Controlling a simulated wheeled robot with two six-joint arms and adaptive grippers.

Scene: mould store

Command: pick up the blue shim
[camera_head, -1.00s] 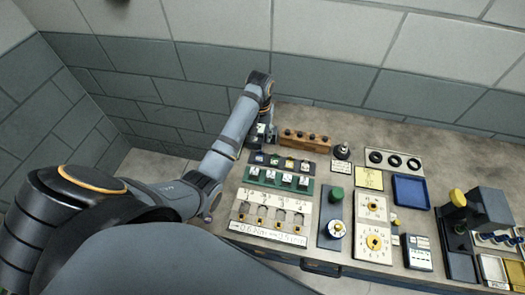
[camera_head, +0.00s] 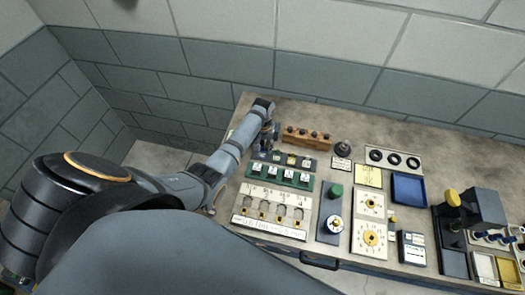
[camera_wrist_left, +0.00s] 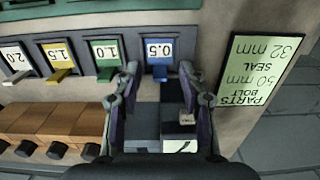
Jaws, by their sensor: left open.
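The blue shim (camera_wrist_left: 159,73) shows in the left wrist view as a small blue tab under a white 0.5 label, at the end of the dark shim rack (camera_wrist_left: 83,79). The rack also shows in the head view (camera_head: 283,167). My left gripper (camera_wrist_left: 160,84) is open, with one finger on each side of the blue shim's tab in the picture; it looks empty. I cannot tell whether the fingers touch the shim. In the head view the left gripper (camera_head: 268,146) is at the rack's left end. My right gripper is not in view.
Green (camera_wrist_left: 107,73), yellow (camera_wrist_left: 60,74) and white (camera_wrist_left: 17,77) shims sit beside the blue one. A wooden block (camera_head: 307,138) with dark knobs stands close behind the rack. A parts label (camera_wrist_left: 261,70) lies beside the gripper. A green rack (camera_head: 280,178) is in front.

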